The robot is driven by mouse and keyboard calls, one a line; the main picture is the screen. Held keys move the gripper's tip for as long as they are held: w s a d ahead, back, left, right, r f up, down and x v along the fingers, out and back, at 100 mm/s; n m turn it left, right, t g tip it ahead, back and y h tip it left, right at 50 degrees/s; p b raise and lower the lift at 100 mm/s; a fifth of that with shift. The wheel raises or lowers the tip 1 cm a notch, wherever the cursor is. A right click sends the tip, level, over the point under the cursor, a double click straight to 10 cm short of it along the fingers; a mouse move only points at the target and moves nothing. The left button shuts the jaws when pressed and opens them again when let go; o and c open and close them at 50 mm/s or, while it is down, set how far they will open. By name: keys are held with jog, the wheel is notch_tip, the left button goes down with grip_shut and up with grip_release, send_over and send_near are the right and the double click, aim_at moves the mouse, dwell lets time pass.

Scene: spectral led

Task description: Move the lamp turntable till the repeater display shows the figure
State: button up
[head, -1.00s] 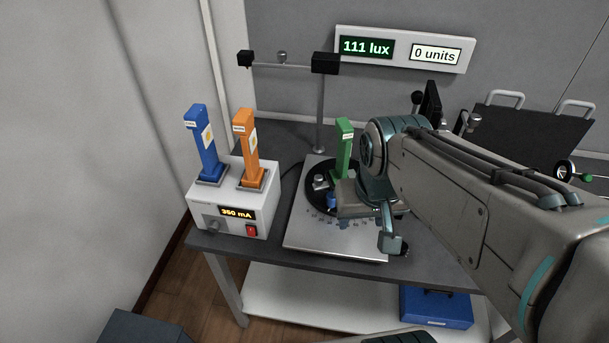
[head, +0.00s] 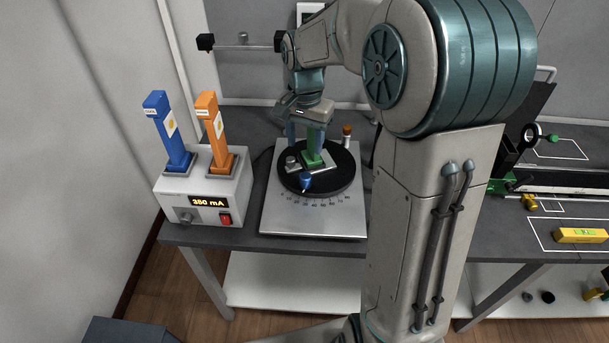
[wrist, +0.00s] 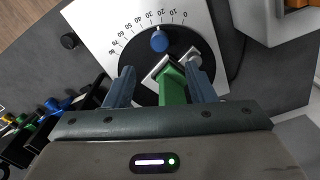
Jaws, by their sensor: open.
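The lamp turntable is a black disc (head: 335,179) on a silver plate (head: 290,222) with a degree scale; the scale also shows in the wrist view (wrist: 131,30). A green lamp post (head: 314,150) stands upright on the disc. A blue pointer knob (head: 306,182) sits at the disc's front, and in the wrist view (wrist: 159,41) it lies near the 20 mark. My gripper (head: 303,136) is open above the disc, with its fingers on either side of the green post (wrist: 172,84). I cannot tell whether they touch it. The repeater display is hidden behind my arm.
A white supply box (head: 190,201) reading 350 mA holds a blue post (head: 168,133) and an orange post (head: 216,133), left of the turntable. A horizontal bar (head: 243,46) stands behind. A yellow block (head: 580,236) lies at the right.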

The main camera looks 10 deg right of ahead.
aim_at(305, 176)
notch_tip(305, 176, down, 12)
jog(key=shift+f, duration=0.2)
grip_shut()
